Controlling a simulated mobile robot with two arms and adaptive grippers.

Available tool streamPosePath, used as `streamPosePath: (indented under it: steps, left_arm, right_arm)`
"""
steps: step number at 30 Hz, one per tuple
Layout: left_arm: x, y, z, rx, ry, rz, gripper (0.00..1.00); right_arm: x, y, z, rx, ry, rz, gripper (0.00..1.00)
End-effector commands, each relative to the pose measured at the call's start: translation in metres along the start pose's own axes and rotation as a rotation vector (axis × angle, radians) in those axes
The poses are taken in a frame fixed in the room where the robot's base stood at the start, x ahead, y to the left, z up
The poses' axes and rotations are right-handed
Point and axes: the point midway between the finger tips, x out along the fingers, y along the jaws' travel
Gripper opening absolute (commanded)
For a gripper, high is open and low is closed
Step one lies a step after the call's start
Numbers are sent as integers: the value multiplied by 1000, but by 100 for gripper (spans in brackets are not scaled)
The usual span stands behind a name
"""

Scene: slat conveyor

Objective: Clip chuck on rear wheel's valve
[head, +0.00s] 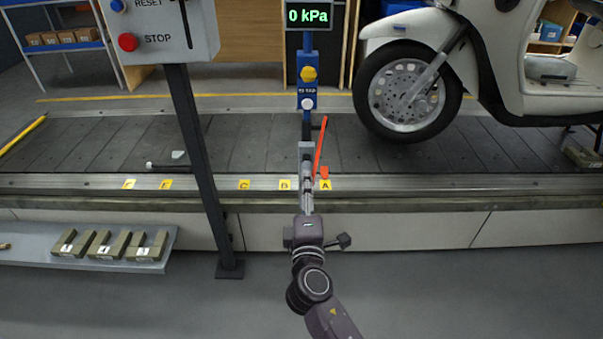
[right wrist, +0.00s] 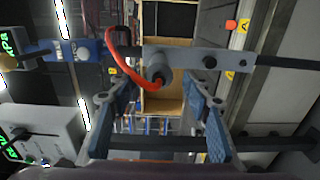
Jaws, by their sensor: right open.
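The scooter's visible wheel (head: 408,92) stands on the conveyor at the right of the head view. A fork and white fender sit over it, so it looks like the front wheel; no rear wheel is in view, and I make out no valve. My right gripper (head: 307,183) reaches up from the bottom, in front of the blue inflator post (head: 306,75). In the right wrist view its two fingers (right wrist: 160,98) are open, one each side of a dark-ended grey fitting, apparently the chuck (right wrist: 158,75), at a grey bracket (right wrist: 205,60). A red hose (right wrist: 117,65) curves to it. My left gripper is out of view.
A display (head: 308,16) reads 0 kPa. A control box (head: 160,30) on a dark post (head: 198,150) stands to the left. Yellow lettered tags line the conveyor's near rail (head: 80,184). A grey shelf with blocks (head: 140,266) is at lower left. The floor at right is clear.

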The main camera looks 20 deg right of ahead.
Motion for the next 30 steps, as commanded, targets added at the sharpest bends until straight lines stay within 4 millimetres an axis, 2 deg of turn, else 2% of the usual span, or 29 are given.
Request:
streamPosePath:
  steps: [14, 30]
  left_arm:
    - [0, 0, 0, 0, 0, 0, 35]
    - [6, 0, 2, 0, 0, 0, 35]
  right_arm:
    - [4, 0, 0, -2, 0, 1, 45]
    - [73, 0, 0, -2, 0, 3, 45]
